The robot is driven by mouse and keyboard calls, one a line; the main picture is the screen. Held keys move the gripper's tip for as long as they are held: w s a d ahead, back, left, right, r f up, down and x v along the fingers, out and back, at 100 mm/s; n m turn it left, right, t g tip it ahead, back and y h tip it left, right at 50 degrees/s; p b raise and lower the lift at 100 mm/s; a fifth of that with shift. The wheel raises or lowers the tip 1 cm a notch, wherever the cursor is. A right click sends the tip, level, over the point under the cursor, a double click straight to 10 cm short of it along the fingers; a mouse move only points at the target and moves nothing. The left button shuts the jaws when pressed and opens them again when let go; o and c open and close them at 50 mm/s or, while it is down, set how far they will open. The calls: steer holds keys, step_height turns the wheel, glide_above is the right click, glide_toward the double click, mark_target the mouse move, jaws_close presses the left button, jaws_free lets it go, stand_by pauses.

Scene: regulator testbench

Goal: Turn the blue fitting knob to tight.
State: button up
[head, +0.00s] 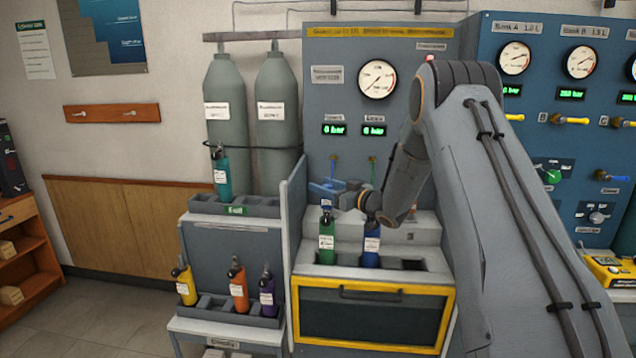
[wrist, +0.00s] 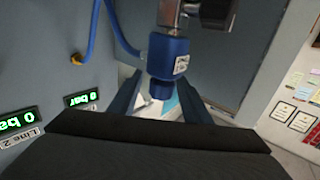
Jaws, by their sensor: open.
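The blue fitting knob (wrist: 168,57) shows in the wrist view, with a white label on its side and a grey and black valve part against it. My gripper (wrist: 160,88) is open, its two blue fingers to the left and right of the knob. I cannot tell whether either finger touches it. In the head view my gripper (head: 325,188) is above the green bottle (head: 327,240) at the bench. The knob is hard to make out there among the blue fingers.
A blue bottle (head: 371,247) stands to the right of the green one in the bench. A blue hose (wrist: 93,30) hangs close by at left in the wrist view. Pressure displays (head: 334,129) are on the panel behind. A rack (head: 210,335) with several small bottles stands at left.

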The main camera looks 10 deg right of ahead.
steer(key=shift+x, duration=1.2)
steer(key=shift+s, duration=0.1)
steer(key=c, duration=1.1)
steer(key=shift+o, duration=0.2)
